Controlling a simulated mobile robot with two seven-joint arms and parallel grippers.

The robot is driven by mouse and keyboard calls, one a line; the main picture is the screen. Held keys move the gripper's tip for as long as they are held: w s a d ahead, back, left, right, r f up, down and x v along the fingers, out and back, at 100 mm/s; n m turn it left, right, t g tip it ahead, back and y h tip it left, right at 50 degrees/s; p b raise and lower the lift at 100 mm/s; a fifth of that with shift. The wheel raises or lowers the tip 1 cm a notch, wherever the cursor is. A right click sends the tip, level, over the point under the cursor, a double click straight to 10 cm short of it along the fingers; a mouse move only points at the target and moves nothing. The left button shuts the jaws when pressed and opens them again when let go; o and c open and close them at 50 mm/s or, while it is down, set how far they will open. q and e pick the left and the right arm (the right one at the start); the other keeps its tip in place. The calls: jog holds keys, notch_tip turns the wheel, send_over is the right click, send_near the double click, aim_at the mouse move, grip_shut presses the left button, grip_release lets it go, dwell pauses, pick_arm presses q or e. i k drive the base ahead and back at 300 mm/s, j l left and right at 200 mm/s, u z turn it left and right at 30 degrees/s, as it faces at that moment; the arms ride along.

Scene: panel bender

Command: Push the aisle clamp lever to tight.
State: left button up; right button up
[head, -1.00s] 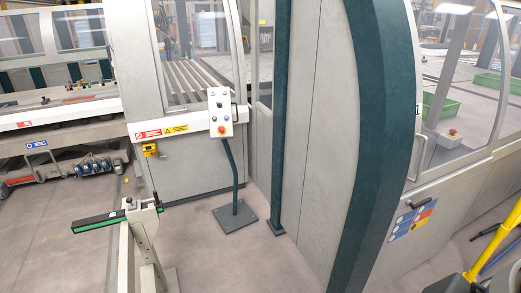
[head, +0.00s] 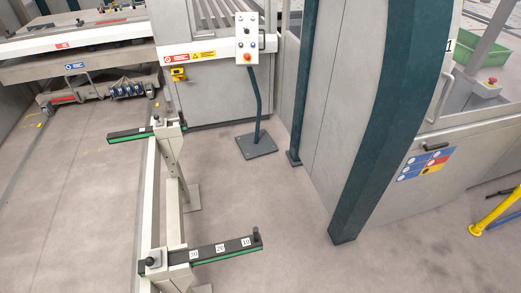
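Neither of my grippers is in view. I cannot tell for sure which part is the aisle clamp lever. A short black lever or handle (head: 435,146) sits on the grey cabinet at the right, above a coloured label plate (head: 426,163). Two black arms with green edges stick out from a pale rail stand: a far one (head: 140,134) and a near one (head: 225,247) marked with numbers. Each has a black knob by the rail, and the near one also has a dark upright piece at its outer end. No tight marking is readable.
A control box (head: 246,38) stands on a dark post with a floor plate (head: 256,145). The grey machine housing with a dark green column (head: 378,130) fills the right. A yellow tube (head: 496,212) is at the right edge. Floor between stand and housing is clear.

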aim_at(149, 262)
jog(key=l+u, duration=0.5)
jog(key=l, duration=0.3)
jog(key=u, duration=1.15)
jog(key=i+j+z, duration=0.15)
jog(key=k+j, duration=0.1)
jog(key=k, duration=0.4)
jog(key=i+l, duration=0.1)
jog(key=j, duration=0.3)
jog(key=i+j+z, duration=0.2)
jog(key=j, duration=0.25)
jog(key=i+j, duration=0.2)
jog(key=j, duration=0.15)
jog(key=i+j+z, duration=0.15)
jog(key=j, duration=0.2)
jog(key=i+j, duration=0.15)
jog(key=j, duration=0.25)
jog(key=i+j+z, duration=0.15)
jog(key=j, duration=0.2)
jog(key=i+j, duration=0.1)
jog(key=j, duration=0.3)
jog(key=z, duration=0.05)
